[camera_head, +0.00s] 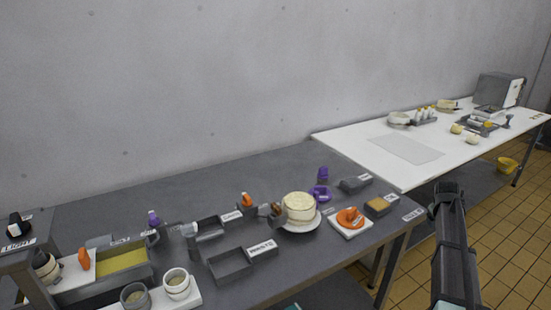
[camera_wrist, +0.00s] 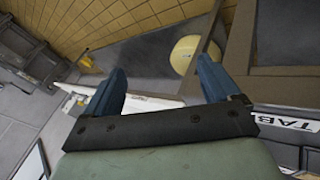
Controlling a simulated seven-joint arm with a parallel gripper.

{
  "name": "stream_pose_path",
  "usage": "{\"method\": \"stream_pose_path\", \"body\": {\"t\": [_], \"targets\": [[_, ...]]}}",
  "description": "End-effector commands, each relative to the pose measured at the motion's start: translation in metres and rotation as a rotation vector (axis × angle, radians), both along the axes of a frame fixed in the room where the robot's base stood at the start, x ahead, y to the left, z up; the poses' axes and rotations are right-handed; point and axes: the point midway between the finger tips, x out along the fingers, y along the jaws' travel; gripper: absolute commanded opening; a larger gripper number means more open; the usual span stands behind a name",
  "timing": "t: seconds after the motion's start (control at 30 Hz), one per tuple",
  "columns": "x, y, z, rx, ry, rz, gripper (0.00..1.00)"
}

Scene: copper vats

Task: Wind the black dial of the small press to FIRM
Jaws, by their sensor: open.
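The small press (camera_head: 28,250) stands at the far left of the grey table, cut by the picture edge. Its black dial (camera_head: 15,228) sits on top, above a white label reading LIGHT. A dark-topped pot (camera_head: 45,266) is under the press. I cannot read which way the dial points, and no FIRM marking is legible. My gripper (camera_head: 449,188) is far to the right, past the grey table's right end, near the white table. In the wrist view my gripper (camera_wrist: 160,85) has its two blue fingers apart with nothing between them. The press is not recognisable in the wrist view.
The grey table (camera_head: 160,195) holds trays, purple and orange items, a cheese (camera_head: 299,207) on a white plate (camera_head: 300,228), and cups (camera_head: 176,284) near the press. The white table (camera_head: 350,140) stands at the right. A yellow bowl (camera_head: 507,164) also shows in the wrist view (camera_wrist: 186,54).

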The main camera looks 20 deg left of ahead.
Motion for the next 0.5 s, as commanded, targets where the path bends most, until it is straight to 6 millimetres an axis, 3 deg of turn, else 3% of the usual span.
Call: {"method": "stream_pose_path", "body": {"t": [0.03, 0.17, 0.27, 0.37, 0.5], "targets": [[0.009, -0.004, 0.017, -0.012, -0.017, 0.006, 0.89], [0.022, -0.006, 0.051, -0.035, -0.046, 0.027, 0.89], [0.034, 0.004, 0.075, -0.047, -0.063, 0.055, 0.89], [0.046, 0.035, 0.098, -0.046, -0.064, 0.105, 0.89], [0.055, 0.091, 0.111, -0.029, -0.044, 0.179, 0.89]]}}
